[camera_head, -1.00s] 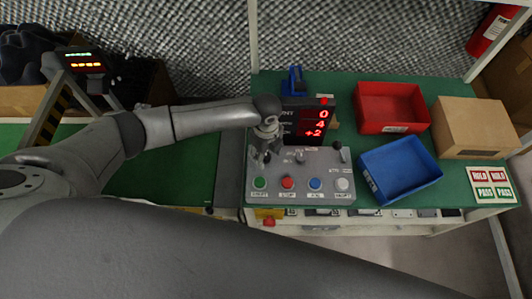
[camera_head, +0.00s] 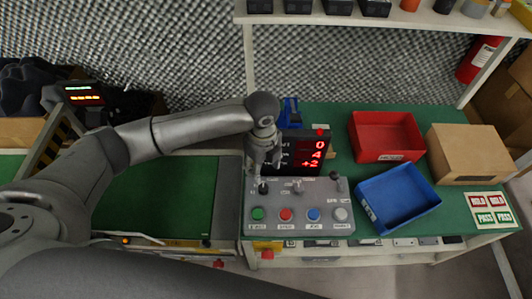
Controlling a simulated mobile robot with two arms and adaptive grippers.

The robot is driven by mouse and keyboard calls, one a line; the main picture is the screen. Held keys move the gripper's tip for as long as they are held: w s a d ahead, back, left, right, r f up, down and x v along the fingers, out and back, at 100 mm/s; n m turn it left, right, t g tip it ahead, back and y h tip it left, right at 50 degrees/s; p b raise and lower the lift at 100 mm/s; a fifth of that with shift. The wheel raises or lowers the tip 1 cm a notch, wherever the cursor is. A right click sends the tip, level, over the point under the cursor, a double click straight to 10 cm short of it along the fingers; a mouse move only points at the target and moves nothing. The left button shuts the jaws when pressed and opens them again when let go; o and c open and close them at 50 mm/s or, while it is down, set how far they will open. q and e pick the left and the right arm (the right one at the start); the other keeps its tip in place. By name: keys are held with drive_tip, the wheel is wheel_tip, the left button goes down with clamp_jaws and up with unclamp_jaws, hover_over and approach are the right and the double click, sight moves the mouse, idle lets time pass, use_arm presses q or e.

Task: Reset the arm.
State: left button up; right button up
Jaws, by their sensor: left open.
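My left arm reaches in from the left, and its gripper (camera_head: 262,178) points down over the left part of the grey control panel (camera_head: 325,204). The gripper is open, right above a small dark knob or lever (camera_head: 263,189); I cannot tell whether it touches it. The panel has a row of green (camera_head: 257,214), red (camera_head: 286,214), blue (camera_head: 314,214) and white (camera_head: 340,214) buttons in front. A black display (camera_head: 305,153) with red digits stands behind the panel, partly hidden by the gripper. My right gripper is not in view.
A red bin (camera_head: 386,137), a blue bin (camera_head: 399,197) and a cardboard box (camera_head: 467,153) stand on the green table to the right. A shelf (camera_head: 400,19) with several items hangs above. A green conveyor belt (camera_head: 183,196) lies to the left.

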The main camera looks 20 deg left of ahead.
use_arm(q)
drive_tip(key=shift+d, duration=0.1)
drive_tip(key=s+d+n+t+h, duration=0.2)
drive_tip(key=s+d+n+h, duration=0.2)
drive_tip(key=s+d+n, duration=0.45)
drive_tip(key=s+a+f+n+t+y, duration=0.1)
drive_tip(key=s+a+n+y, duration=0.1)
drive_tip(key=s+a+n, duration=0.45)
drive_tip(key=s+a+n+t+y, duration=0.15)
drive_tip(key=s+a+n, duration=0.25)
drive_tip(key=a+n, duration=0.45)
wheel_tip(320, 180, down, 27)
drive_tip(key=s+a+m+g, duration=0.1)
drive_tip(key=s+m+g, duration=0.1)
drive_tip(key=s+a+f+g, duration=0.1)
drive_tip(key=s+a+f, duration=0.2)
drive_tip(key=s+f, duration=1.2)
drive_tip(key=shift+s+f, duration=0.3)
drive_tip(key=shift+s, duration=0.5)
